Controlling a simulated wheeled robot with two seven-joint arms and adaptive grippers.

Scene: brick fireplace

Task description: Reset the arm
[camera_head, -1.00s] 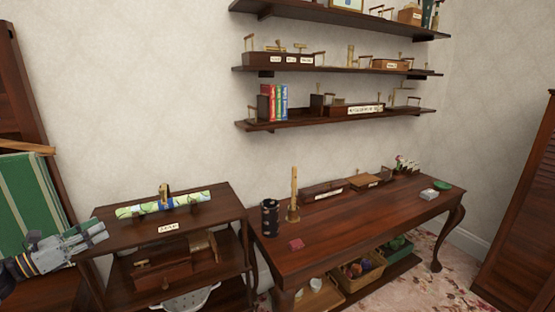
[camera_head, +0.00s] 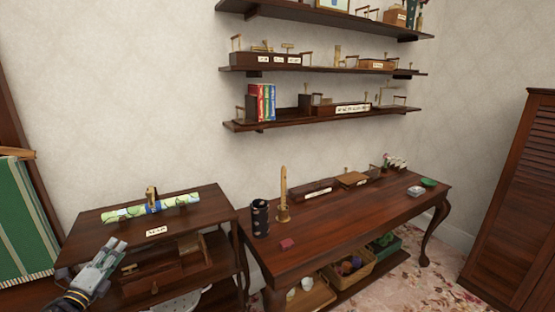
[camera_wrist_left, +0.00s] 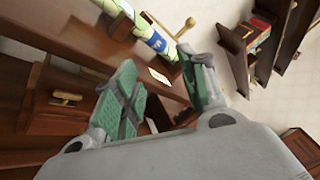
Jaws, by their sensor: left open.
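My left gripper (camera_head: 116,250) is at the lower left of the head view, in front of the small side table (camera_head: 208,207). Its fingers point up and to the right. In the left wrist view the two green-padded fingers of the gripper (camera_wrist_left: 165,82) stand apart with nothing between them. My right gripper is not in view.
A patterned roll (camera_head: 130,212) lies on the side table, above a wooden box. The long desk (camera_head: 330,225) holds a dark cylinder (camera_head: 260,218), a wooden stand (camera_head: 283,195) and a pink block (camera_head: 287,244). Wall shelves hang above; a louvred cabinet (camera_head: 520,200) stands right.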

